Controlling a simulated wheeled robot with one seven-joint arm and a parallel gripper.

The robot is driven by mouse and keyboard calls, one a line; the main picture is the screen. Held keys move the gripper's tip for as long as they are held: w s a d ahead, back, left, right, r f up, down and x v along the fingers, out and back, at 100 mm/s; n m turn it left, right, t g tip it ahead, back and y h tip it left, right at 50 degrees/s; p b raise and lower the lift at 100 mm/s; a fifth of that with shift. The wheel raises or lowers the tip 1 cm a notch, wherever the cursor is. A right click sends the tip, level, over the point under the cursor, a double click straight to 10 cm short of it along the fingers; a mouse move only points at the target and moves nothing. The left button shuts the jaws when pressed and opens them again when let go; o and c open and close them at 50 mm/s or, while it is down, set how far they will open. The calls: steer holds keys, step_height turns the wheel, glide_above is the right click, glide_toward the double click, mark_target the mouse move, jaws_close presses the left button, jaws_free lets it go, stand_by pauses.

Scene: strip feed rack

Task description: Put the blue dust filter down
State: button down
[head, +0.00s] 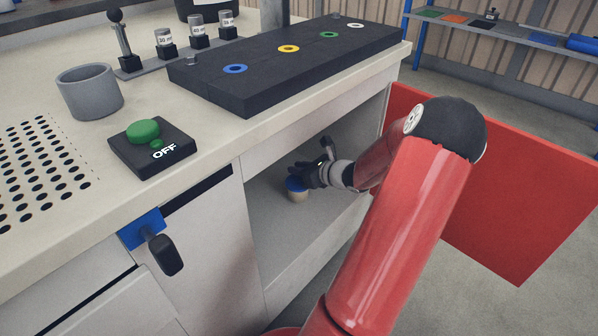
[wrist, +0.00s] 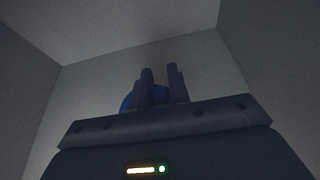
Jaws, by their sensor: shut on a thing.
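The blue dust filter (head: 298,195) has a blue top and a pale beige body. It is inside the open cabinet compartment (head: 275,245), upright, at or just above the compartment floor; I cannot tell if it touches. My gripper (head: 301,181) reaches in from the right and is shut on the filter near its blue top. In the wrist view the filter (wrist: 130,102) shows as a dark blue curve, mostly hidden behind the two fingers of my gripper (wrist: 160,78).
Grey compartment walls (wrist: 130,30) surround my gripper. The red cabinet door (head: 520,215) stands open at the right. Above is the worktop (head: 215,135) with a black rack (head: 290,65), a grey cup (head: 90,95) and a green OFF switch (head: 145,130). Compartment floor around the filter looks clear.

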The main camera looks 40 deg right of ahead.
steer(key=c, duration=1.3)
jaws_free()
steer(key=shift+f, duration=0.1)
steer(key=p+v, duration=0.2)
steer(key=v, duration=1)
steer(key=shift+p, duration=0.4)
